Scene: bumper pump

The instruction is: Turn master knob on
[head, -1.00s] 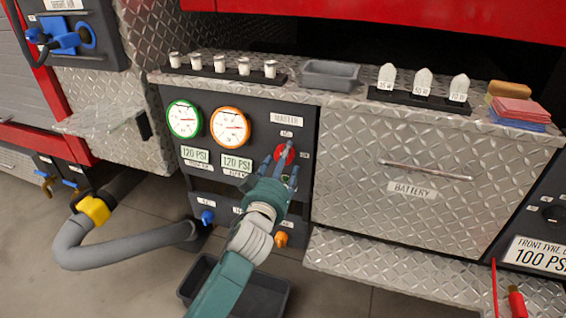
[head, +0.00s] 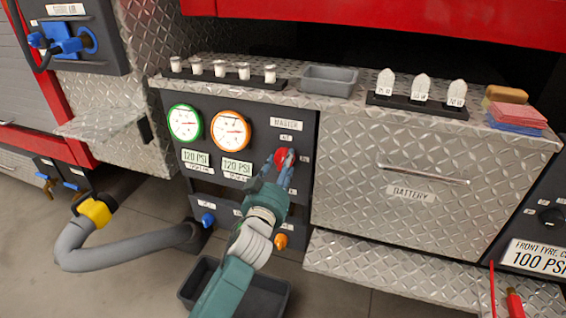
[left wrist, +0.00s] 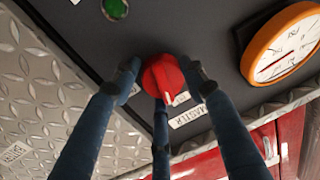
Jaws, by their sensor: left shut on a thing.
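The red master knob (head: 281,155) sits on the dark panel below the "MASTER" label (head: 286,125), right of the gauges. My left gripper (head: 280,168) comes from below with its blue fingers around the knob. In the left wrist view the red knob (left wrist: 163,76) lies between the three fingers (left wrist: 160,88), which are shut on it. A white mark on the knob's edge faces the small label on the "MASTER" label's side. The small labels beside the knob are too blurred to read for certain. My right gripper is not in view.
Green-rimmed (head: 184,123) and orange-rimmed (head: 231,130) gauges stand left of the knob. A blue knob (head: 208,219) and an orange knob (head: 280,241) are lower on the panel. The "BATTERY" drawer (head: 385,205) is to the right. A dark bin (head: 272,297) lies below.

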